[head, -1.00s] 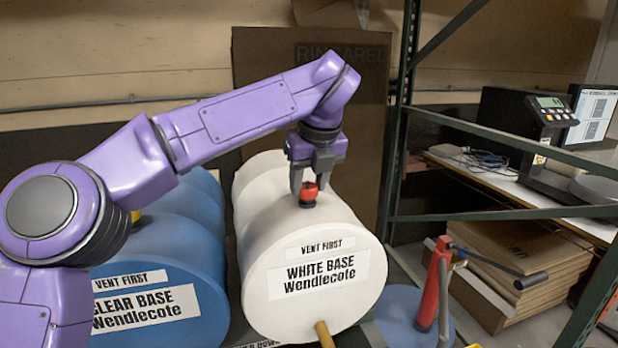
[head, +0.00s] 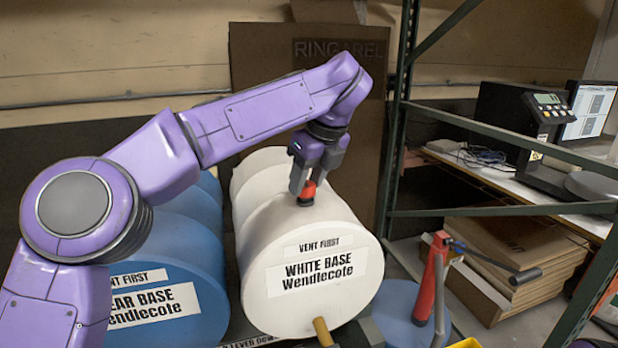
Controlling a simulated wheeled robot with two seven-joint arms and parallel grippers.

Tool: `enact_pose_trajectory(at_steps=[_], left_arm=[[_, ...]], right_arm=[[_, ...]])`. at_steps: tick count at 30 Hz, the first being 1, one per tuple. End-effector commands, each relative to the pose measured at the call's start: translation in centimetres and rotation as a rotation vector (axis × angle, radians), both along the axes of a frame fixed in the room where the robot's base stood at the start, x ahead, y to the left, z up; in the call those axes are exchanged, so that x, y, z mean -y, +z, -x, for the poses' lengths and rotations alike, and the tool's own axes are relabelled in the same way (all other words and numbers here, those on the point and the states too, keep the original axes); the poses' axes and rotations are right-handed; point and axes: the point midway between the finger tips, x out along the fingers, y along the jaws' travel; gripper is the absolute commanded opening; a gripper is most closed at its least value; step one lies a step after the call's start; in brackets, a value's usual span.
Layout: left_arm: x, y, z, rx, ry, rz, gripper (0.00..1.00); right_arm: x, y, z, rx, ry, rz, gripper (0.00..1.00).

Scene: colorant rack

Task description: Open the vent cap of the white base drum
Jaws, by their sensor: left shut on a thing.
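The white base drum (head: 262,240) lies on its side in the middle of the head view, with "VENT FIRST" and "WHITE BASE Wendlecote" labels on its front face. Its red vent cap (head: 308,189) sits on top near the front, on a dark collar. My left gripper (head: 304,190) reaches down from above and is shut on the red cap, its fingers on either side of it. The fingers hide part of the cap, and I cannot tell how far it has turned. My right gripper is not in view.
A blue clear base drum (head: 190,270) lies close on the left, partly behind my arm. A brass tap (head: 322,330) sticks out low on the white drum. A red-handled pump (head: 428,290) on a blue drum and a green rack post (head: 398,130) stand on the right.

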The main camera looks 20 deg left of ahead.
Motion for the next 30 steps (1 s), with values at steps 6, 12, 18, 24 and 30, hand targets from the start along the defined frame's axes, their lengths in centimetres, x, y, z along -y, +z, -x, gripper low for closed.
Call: enact_pose_trajectory(at_steps=[6, 12, 18, 24, 30], left_arm=[[-0.1, 0.0, -0.1, 0.002, 0.001, -0.001, 0.66], [-0.1, 0.0, 0.0, 0.001, 0.0, 0.0, 0.68], [0.4, 1.4, 0.2, 0.003, 0.001, -0.002, 0.68], [1.9, 6.0, 1.1, 0.005, 0.002, -0.002, 0.68], [3.0, 9.3, 1.7, 0.003, 0.001, -0.001, 0.68]], right_arm=[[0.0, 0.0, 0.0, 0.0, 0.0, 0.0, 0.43], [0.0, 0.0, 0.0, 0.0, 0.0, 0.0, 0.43], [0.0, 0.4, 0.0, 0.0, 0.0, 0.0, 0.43], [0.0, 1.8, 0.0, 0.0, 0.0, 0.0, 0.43], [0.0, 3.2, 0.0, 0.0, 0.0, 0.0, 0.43]])
